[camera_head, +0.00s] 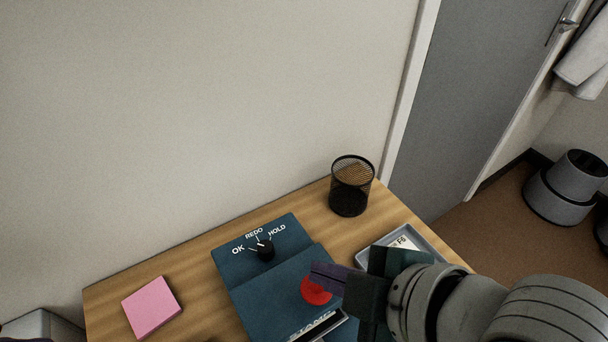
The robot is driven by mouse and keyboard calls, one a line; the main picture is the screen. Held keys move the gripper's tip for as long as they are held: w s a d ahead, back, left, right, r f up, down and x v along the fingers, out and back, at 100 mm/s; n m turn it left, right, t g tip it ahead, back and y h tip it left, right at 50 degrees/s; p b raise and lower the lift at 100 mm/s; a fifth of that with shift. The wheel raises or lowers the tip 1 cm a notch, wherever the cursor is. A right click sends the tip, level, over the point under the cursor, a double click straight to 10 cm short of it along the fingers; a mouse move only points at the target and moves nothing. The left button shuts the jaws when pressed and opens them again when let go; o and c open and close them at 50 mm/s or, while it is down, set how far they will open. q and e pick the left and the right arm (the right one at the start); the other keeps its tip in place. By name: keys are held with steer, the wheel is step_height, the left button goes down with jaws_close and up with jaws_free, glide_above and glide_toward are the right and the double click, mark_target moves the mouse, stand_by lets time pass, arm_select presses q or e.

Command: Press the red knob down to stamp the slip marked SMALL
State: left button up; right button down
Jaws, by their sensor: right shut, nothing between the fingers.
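The teal stamping machine (250,297) sits on the wooden desk. Its round red knob (317,296) is on the top, partly hidden by my right gripper (318,277). The right gripper is shut and empty, its dark fingertips over or beside the knob; I cannot tell whether they touch it. A slot with the lettering STAMP (316,328) shows at the machine's front, cut by the picture's lower edge. My left gripper is not in view.
A black dial (265,250) with OK, REDO and HOLD marks sits on the machine's back part. A pink note pad (152,307) lies to the left, and a black mesh cup (350,187) stands behind. Bare desk (205,275) lies between pad and machine.

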stand_by(0.5)
steer(key=shift+f, duration=0.25)
steer(key=shift+f+b, duration=0.2)
steer(key=shift+b, duration=0.1)
steer(key=shift+f, duration=0.2)
